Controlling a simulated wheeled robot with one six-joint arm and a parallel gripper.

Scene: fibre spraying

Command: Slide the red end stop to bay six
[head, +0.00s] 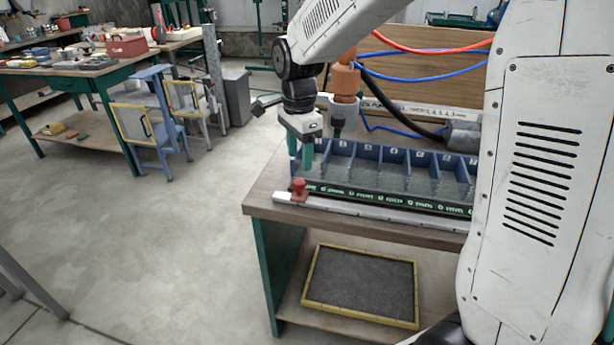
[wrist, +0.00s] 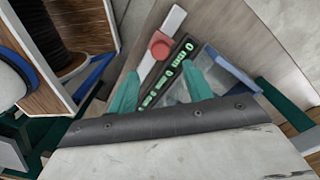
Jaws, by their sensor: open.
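The red end stop (head: 299,188) sits at the left end of a pale rail (head: 355,207) along the table's front edge. It also shows in the wrist view (wrist: 161,45), beyond the fingertips. The blue bay tray (head: 366,152) stands behind the rail, with small number labels on its dividers; a dark strip with green lettering (head: 400,202) runs along its front. My gripper (head: 308,160) is above the tray's left end, behind and above the end stop. In the wrist view its green fingers (wrist: 160,88) are apart, with nothing held between them. My arm hides the tray's right end.
The wooden table (head: 262,197) carries the tray. A yellow-framed dark mat (head: 360,283) lies on its lower shelf. Blue and red hoses and a spray unit (head: 345,90) are close behind the gripper.

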